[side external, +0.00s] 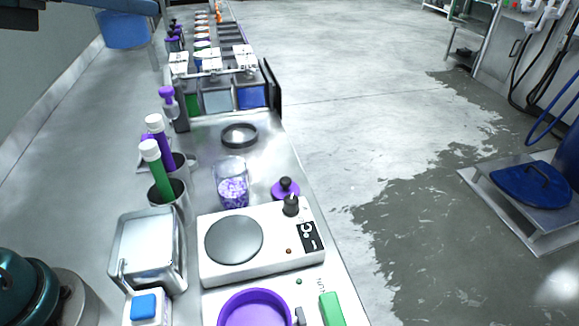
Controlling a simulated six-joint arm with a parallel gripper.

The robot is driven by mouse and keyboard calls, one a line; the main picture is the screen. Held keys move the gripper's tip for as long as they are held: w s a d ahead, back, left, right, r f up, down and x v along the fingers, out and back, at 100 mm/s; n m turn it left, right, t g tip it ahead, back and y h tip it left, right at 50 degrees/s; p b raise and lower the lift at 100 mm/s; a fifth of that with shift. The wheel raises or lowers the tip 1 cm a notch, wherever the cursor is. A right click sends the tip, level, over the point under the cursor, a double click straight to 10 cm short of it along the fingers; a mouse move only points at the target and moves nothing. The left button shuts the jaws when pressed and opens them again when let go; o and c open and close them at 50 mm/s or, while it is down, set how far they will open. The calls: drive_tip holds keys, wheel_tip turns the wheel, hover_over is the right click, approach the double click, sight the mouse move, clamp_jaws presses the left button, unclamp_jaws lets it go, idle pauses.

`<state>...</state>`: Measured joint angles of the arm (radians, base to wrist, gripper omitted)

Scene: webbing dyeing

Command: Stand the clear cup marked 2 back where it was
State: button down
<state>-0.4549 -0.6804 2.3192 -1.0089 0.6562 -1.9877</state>
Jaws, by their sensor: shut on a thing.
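A clear cup (232,183) with purple granules in its lower part stands upright on the metal bench, behind the white hot plate. I cannot read any number on it, so I cannot tell whether it is the cup marked 2. A dark shallow ring-shaped dish (239,135) lies on the bench behind it. My gripper is not in this view, and whatever it holds is not visible either.
The white hot plate (262,246) stands in front of the cup. A purple knobbed piece (286,189) is to its right. White-capped green (158,172) and purple (160,142) tubes stand in holders on the left. A rack with coloured panels (218,99) stands behind.

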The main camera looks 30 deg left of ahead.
drive_tip(key=shift+w+a+r+n+y, duration=0.15)
drive_tip(key=shift+a+r+n+y, duration=0.05)
drive_tip(key=shift+a+n+y, duration=0.25)
drive_tip(key=shift+w+a+r+n+y, duration=0.1)
drive_tip(key=shift+a+r+n+y, duration=0.1)
drive_tip(key=shift+a+n+y, duration=0.2)
drive_tip(key=shift+d, duration=0.1)
